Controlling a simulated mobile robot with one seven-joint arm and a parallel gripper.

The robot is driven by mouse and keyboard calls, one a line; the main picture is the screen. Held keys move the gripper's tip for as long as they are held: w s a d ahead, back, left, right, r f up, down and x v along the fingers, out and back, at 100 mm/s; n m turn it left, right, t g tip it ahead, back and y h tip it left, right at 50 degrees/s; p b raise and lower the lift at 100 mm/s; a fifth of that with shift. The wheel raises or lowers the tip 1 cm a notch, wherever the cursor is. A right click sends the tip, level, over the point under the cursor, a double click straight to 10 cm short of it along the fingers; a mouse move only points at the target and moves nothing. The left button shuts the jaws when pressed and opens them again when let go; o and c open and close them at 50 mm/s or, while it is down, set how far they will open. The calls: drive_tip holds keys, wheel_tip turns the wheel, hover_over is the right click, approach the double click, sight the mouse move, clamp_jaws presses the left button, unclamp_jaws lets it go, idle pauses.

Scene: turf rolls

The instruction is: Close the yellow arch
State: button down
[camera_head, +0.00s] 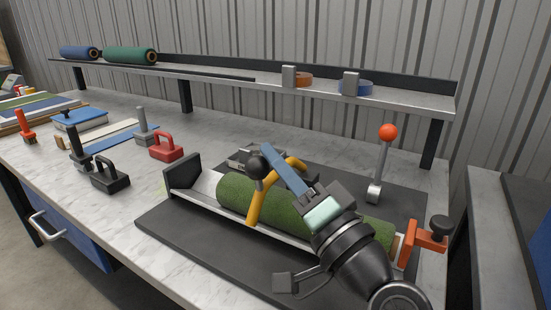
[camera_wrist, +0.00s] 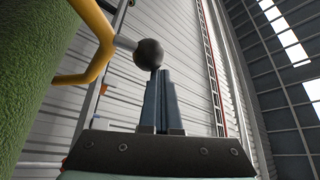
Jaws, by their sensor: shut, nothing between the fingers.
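The yellow arch (camera_head: 256,207) spans the green turf roll (camera_head: 237,194), which lies in a grey cradle (camera_head: 206,188). The arch's front leg comes down over the roll's near side; whether its end is seated on the cradle is unclear. A black ball knob (camera_head: 257,167) sticks out from the arch. In the wrist view, the arch (camera_wrist: 102,45) and knob (camera_wrist: 149,53) show beside the turf (camera_wrist: 35,70). My gripper (camera_head: 266,149) is shut and empty. Its blue fingertips (camera_wrist: 160,72) are right by the knob; contact is unclear. My wrist hides part of the roll.
A red-knobbed lever (camera_head: 385,155) stands behind the cradle and an orange clamp (camera_head: 424,240) at its right end. Red (camera_head: 167,147) and black (camera_head: 110,176) handled tools stand left. A raised shelf (camera_head: 220,84) runs along the back. The mat's front left is clear.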

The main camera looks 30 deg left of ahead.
drive_tip(key=shift+s+a+f, duration=0.1)
drive_tip(key=shift+f, duration=0.25)
